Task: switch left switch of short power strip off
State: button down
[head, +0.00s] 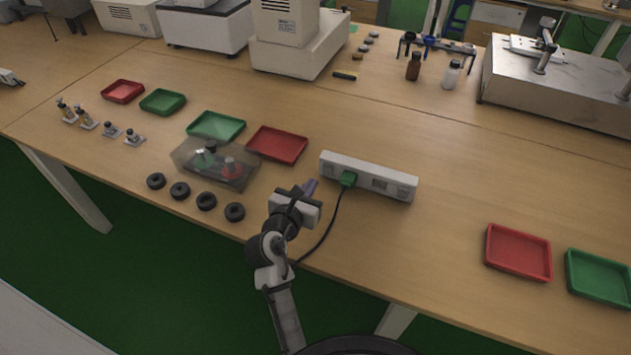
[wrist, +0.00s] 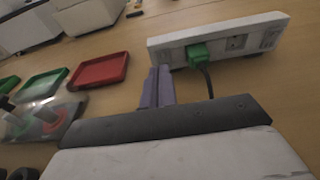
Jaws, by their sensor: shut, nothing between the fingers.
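A short white power strip (head: 385,180) lies on the wooden table with a green plug (head: 348,178) in its left part and a black cable running to the table's front edge. The strip also shows in the wrist view (wrist: 265,32), with the green plug (wrist: 197,55) and a socket to its right. The switches are too small to tell apart, and their positions cannot be read. My gripper (head: 311,186) is shut and empty, just left of the strip's left end. In the wrist view its purple fingers (wrist: 157,85) are together, below the strip's left end.
A red tray (head: 277,145) and a clear box (head: 215,165) with green and red parts stand left of my gripper. Several black rings (head: 207,201) lie near the front edge. The table right of the strip is clear up to another red tray (head: 518,253).

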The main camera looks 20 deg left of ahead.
jog(key=s, duration=0.1)
jog(key=s+r, duration=0.1)
jog(key=s, duration=0.1)
jog(key=s+r, duration=0.1)
jog(key=shift+s+a+r, duration=0.1)
jog(key=shift+s+r, duration=0.05)
jog(key=shift+s, duration=0.25)
